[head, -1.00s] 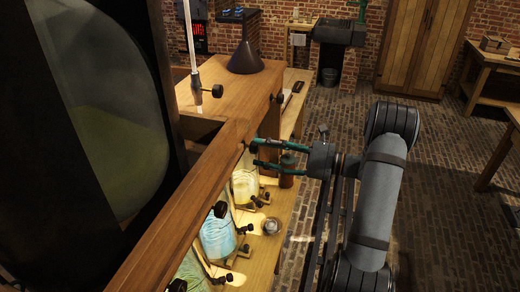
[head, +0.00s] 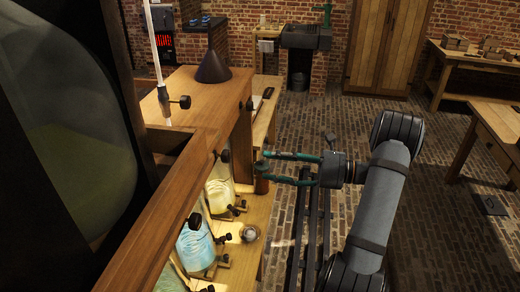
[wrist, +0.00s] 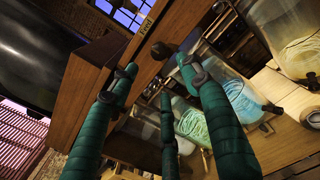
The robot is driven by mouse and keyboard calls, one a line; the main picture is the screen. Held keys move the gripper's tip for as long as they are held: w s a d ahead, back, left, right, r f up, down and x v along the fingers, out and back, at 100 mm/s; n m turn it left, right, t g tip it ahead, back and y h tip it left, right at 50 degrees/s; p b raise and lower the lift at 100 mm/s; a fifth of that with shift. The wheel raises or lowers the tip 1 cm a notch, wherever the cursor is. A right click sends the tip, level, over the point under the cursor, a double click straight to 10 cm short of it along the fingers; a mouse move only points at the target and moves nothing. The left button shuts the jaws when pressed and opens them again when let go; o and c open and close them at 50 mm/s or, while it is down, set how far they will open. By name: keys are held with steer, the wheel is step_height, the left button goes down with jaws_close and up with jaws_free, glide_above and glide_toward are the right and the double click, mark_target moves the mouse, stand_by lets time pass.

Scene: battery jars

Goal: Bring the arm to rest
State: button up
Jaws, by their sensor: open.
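My gripper (head: 264,161) is open with green fingers, at the right of the wooden cabinet (head: 160,235) in the head view. It holds nothing that I can see. Its fingertips are apart from a dark round knob (head: 225,155) on the cabinet's side. In the wrist view the spread green fingers of my gripper (wrist: 158,72) point towards the wooden panel, where a dark knob (wrist: 160,50) sits below a label reading "Feed" (wrist: 147,22).
Below the panel stand a jar with yellow contents (head: 222,196) and one with blue contents (head: 195,248). A small round dish (head: 250,233) is beside them. A dark cone (head: 213,68) stands on the cabinet top. Brick floor (head: 340,125) is open to the right.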

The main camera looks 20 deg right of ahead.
steer(key=w+a+n+b, duration=0.1)
steer(key=w+a+n, duration=0.1)
steer(key=w+a, duration=0.3)
steer(key=a, duration=0.4)
steer(key=shift+w, duration=0.25)
stand_by(0.4)
